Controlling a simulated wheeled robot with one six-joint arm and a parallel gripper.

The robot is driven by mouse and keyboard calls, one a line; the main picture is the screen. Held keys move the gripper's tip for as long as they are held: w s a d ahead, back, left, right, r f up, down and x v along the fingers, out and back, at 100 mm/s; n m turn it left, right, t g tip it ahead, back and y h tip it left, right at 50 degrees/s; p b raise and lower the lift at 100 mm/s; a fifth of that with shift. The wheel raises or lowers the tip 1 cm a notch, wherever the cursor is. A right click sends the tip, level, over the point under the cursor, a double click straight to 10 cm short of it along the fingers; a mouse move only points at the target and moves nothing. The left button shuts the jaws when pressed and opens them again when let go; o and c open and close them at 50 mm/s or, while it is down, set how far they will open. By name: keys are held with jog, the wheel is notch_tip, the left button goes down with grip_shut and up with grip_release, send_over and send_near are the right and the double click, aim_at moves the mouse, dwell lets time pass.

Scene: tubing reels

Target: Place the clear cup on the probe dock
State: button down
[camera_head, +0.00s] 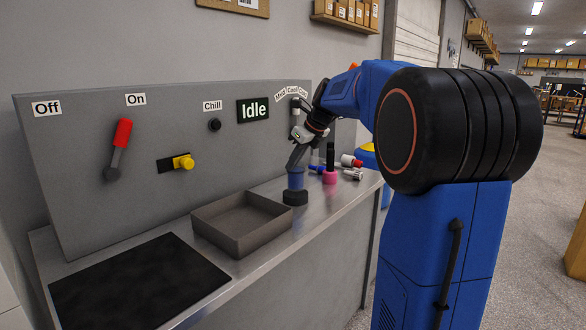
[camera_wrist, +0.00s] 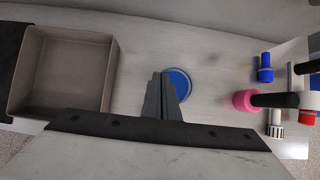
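A blue-looking, see-through cup (camera_head: 296,178), which I take for the clear cup, stands upright over a black round base (camera_head: 295,198) on the steel counter. In the wrist view the cup (camera_wrist: 181,84) is a blue disc with a pale rim. My gripper (camera_head: 294,160) points down at the cup's top. In the wrist view its fingers (camera_wrist: 162,76) are close together at the cup's left rim and seem to pinch its wall; the contact itself is hidden. I cannot tell whether the black base is the probe dock, or whether the cup touches it.
An open grey tray (camera_head: 243,245) stands left of the cup, with a black mat (camera_head: 138,285) beyond. A pink-based black post (camera_head: 330,170) and several blue, red and white pieces lie right. Behind rises a panel with a red lever (camera_head: 122,132), a yellow knob (camera_head: 184,161) and an "Idle" display (camera_head: 253,110).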

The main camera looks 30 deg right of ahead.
jog(key=shift+f, duration=0.8)
jog(key=c, duration=2.5)
grip_release()
jog(key=shift+f, duration=0.1)
jog(key=o, duration=0.4)
jog(key=v, duration=1.2)
